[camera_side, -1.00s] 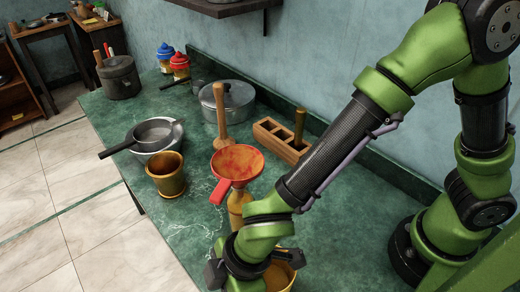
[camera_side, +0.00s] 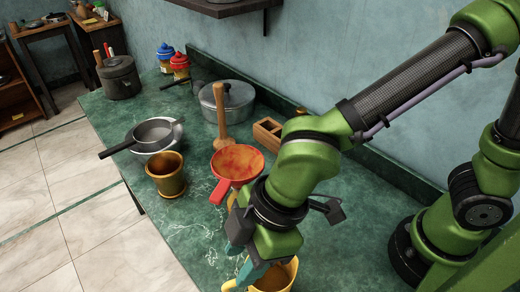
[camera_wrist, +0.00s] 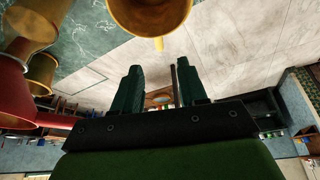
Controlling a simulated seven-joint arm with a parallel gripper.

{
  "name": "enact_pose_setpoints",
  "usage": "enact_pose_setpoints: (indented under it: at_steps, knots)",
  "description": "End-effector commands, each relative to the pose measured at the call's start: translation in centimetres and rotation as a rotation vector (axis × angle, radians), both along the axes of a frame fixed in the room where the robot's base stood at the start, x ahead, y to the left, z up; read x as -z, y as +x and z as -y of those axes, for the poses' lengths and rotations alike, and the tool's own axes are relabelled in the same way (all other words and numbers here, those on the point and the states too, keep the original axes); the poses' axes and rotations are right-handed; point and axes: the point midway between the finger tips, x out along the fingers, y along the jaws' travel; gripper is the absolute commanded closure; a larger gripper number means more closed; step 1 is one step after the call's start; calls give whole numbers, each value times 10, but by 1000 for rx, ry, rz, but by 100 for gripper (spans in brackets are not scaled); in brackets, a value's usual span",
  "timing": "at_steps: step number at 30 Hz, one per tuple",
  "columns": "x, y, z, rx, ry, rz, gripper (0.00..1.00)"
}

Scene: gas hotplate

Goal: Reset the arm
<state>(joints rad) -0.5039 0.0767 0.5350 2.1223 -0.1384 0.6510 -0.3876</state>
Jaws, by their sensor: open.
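My green-cased gripper (camera_side: 245,262) is low over the front of the counter in the side view, its teal fingers pointing down. A yellow mug (camera_side: 287,277) stands right beside it, partly hidden behind the fingers. In the wrist view, the two dark green fingers (camera_wrist: 162,88) are spread apart with nothing between them. The yellow mug (camera_wrist: 150,14) shows at the top of that view, beyond the fingertips. I cannot tell whether finger and mug touch. My arm reaches in from the right.
A red funnel (camera_side: 237,160) is close left of my wrist; what is below it is mostly hidden. A brass pot (camera_side: 166,178), strainer in a bowl (camera_side: 155,133), lidded pot (camera_side: 232,102) and wooden block (camera_side: 267,133) stand farther back. The wall (camera_side: 350,60) borders the counter.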

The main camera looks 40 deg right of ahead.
Motion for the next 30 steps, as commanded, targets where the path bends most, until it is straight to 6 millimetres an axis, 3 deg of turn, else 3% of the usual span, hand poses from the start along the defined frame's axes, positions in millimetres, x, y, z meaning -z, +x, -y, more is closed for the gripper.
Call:
enact_pose_setpoints:
  at_steps: [6, 17, 20, 25, 30]
  knots:
    - [-9, -2, 3, -1, 1, 1, 58]
    - [-3, -5, 10, 71, -12, -49, 58]
    - [-6, 9, 46, 266, -19, -82, 58]
    - [-33, 44, 143, 747, 59, -104, 58]
    - [-61, 49, 237, 1192, 237, -119, 58]
